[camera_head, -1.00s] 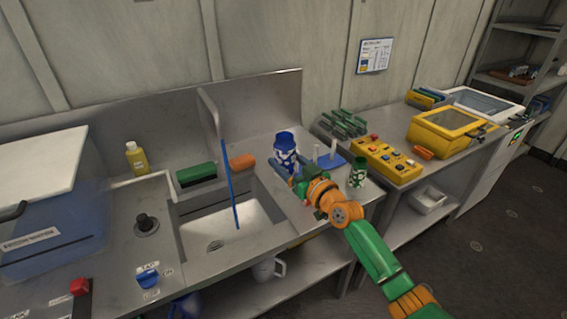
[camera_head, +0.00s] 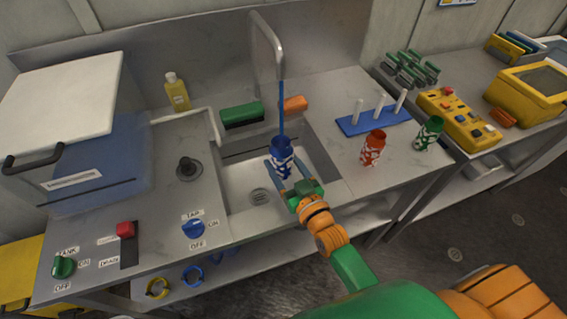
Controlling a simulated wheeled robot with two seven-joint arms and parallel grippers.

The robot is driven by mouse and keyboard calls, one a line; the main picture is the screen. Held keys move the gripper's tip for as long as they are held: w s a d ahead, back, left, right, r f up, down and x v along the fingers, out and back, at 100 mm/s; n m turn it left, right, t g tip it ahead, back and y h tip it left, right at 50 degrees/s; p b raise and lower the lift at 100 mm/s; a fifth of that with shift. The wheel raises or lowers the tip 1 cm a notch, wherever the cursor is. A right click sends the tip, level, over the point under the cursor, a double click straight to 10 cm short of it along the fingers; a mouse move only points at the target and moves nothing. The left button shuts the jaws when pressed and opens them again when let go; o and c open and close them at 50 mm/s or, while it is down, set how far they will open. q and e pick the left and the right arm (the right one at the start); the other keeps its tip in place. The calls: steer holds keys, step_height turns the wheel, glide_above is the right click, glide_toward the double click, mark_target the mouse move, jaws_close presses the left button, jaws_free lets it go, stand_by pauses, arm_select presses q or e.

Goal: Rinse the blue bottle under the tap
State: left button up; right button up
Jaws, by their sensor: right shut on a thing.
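The blue bottle (camera_head: 282,160) with white markings is upright over the sink basin (camera_head: 238,180). My right gripper (camera_head: 280,171) is shut on it from the front right. The grey tap (camera_head: 277,48) arches above, and a thin blue stream (camera_head: 281,108) runs from its spout down to the bottle's mouth. The blue tap knob (camera_head: 193,229) is on the counter at the front left, between ON and OFF labels; its exact setting is hard to read. My left gripper is not in view.
A red bottle (camera_head: 373,148) and a green bottle (camera_head: 429,133) stand on the right counter near a blue peg rack (camera_head: 374,121). A green sponge (camera_head: 241,115), an orange sponge (camera_head: 295,104) and a yellow bottle (camera_head: 177,92) sit behind the sink. A lidded tank (camera_head: 90,165) fills the left.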

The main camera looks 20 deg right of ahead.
steer(key=w+d+b, duration=0.4)
steer(key=w+b, duration=0.4)
steer(key=w, duration=0.5)
steer(key=shift+s+d, duration=0.1)
steer(key=o, duration=0.5)
steer(key=c, duration=0.4)
stand_by(0.9)
